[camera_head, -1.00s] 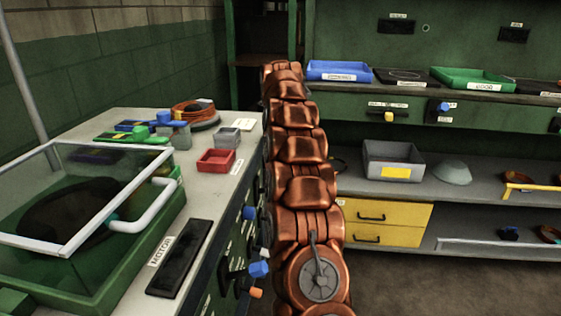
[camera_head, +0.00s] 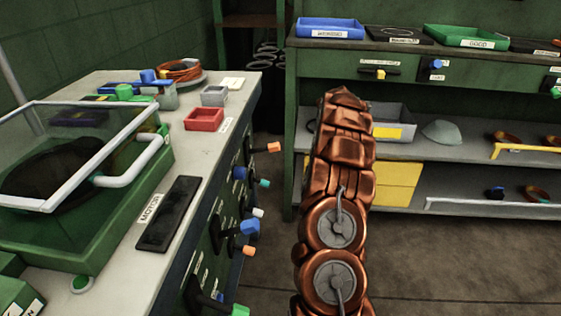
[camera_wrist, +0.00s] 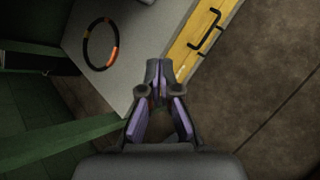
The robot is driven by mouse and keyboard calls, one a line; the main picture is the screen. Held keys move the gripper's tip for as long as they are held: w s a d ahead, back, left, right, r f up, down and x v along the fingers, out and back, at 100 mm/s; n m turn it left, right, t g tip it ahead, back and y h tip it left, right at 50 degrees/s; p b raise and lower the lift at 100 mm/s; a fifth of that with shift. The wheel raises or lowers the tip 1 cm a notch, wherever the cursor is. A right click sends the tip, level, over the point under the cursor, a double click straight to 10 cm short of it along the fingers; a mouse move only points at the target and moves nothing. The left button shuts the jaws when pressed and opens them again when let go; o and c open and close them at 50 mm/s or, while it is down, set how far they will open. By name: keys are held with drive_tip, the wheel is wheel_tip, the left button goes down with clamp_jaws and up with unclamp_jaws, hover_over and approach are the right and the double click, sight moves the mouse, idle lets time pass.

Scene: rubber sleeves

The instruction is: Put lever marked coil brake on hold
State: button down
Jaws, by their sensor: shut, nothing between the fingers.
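Levers with coloured knobs sit under small labels on the far green bench: one yellow-tipped (camera_head: 379,73), one blue-tipped (camera_head: 436,64). More stick out from the left bench's front, including an upper orange-tipped lever (camera_head: 273,147) and a large blue-tipped lever (camera_head: 249,228). The lever labels are too small to read surely, so I cannot tell which is coil brake. My gripper (camera_wrist: 158,72) is shut and empty in the wrist view, above the lower shelf edge and floor, with no lever near its fingers. In the head view my copper arm hides it.
The left bench (camera_head: 205,160) carries a glass-lidded box, a red bin (camera_head: 204,118) and a black motor plate. The far bench holds blue (camera_head: 330,28) and green trays. Below it are a yellow drawer unit (camera_head: 398,190) and a ring (camera_wrist: 101,43). Floor between benches is open.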

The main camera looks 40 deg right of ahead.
wheel_tip(320, 180, down, 12)
drive_tip(key=s+a+n+t+y+b, duration=0.1)
drive_tip(key=a+n+t+y, duration=0.1)
drive_tip(key=n+t, duration=0.55)
drive_tip(key=a+f+n+t+y, duration=0.3)
drive_tip(key=a+f+n+y, duration=0.15)
drive_tip(key=a, duration=0.55)
drive_tip(key=s+a+r+n+t+y+b, duration=0.1)
drive_tip(key=s+a+r+n+t+y, duration=0.25)
drive_tip(key=a, duration=0.55)
drive_tip(key=s+a+r+t+y+b, duration=0.1)
drive_tip(key=s+a+r+t+y, duration=0.25)
drive_tip(key=a+r, duration=0.4)
drive_tip(key=b, duration=0.1)
approach(263, 149)
drive_tip(key=a+f, duration=0.1)
drive_tip(key=f, duration=0.1)
drive_tip(key=shift+w+d+r+b, duration=0.2)
drive_tip(key=shift+w+d+r, duration=0.2)
drive_tip(key=shift+w+r, duration=0.4)
drive_tip(key=shift+w+d+r+b, duration=0.15)
drive_tip(key=shift+w+d+r, duration=0.35)
drive_tip(key=shift+w, duration=0.4)
